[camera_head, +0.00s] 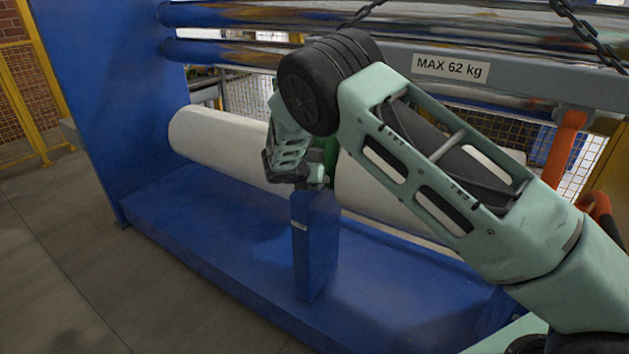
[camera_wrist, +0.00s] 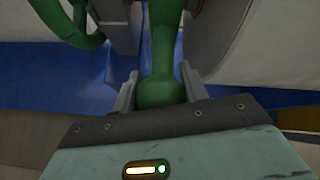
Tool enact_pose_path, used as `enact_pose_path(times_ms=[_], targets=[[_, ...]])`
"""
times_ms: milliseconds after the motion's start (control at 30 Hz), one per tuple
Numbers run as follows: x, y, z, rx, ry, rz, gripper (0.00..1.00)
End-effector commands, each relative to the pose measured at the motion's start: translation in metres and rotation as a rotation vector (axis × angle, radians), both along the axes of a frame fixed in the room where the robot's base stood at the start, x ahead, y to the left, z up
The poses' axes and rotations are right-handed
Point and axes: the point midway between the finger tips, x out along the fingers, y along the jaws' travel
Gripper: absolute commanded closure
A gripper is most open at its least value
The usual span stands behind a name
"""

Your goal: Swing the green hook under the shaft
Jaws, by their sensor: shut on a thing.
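The green hook (camera_wrist: 160,60) has its thick stem between the fingers of my gripper (camera_wrist: 160,92), which is shut on it. A curved green part (camera_wrist: 80,28) shows at the upper left of the wrist view. In the head view, only a small piece of green (camera_head: 331,152) shows beside my gripper (camera_head: 305,180); the rest is hidden by my arm. A white roll (camera_head: 215,140) lies behind my gripper, with another white stretch (camera_head: 375,190) right of it. I cannot clearly make out the shaft or whether the hook touches it.
A blue post (camera_head: 315,245) stands just below my gripper on the blue base (camera_head: 200,230). An orange hook (camera_head: 565,145) hangs at the right under a grey beam marked "MAX 62 kg" (camera_head: 400,60). Chains and shiny rollers (camera_head: 230,52) are above. Floor is open at the left.

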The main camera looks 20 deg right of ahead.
Motion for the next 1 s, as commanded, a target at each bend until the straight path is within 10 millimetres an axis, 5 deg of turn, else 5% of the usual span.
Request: enact_pose_path(times_ms=[133,167,233,667,1000], targets=[[0.001,-0.004,-0.001,-0.004,0.001,-0.001,0.98],[0.001,-0.005,-0.001,-0.004,0.001,-0.001,0.51],[0.001,-0.004,-0.002,-0.004,0.001,-0.001,0.36],[-0.005,0.006,0.006,-0.002,0.000,0.000,0.36],[-0.040,0.052,0.051,0.001,-0.002,0.002,0.36]])
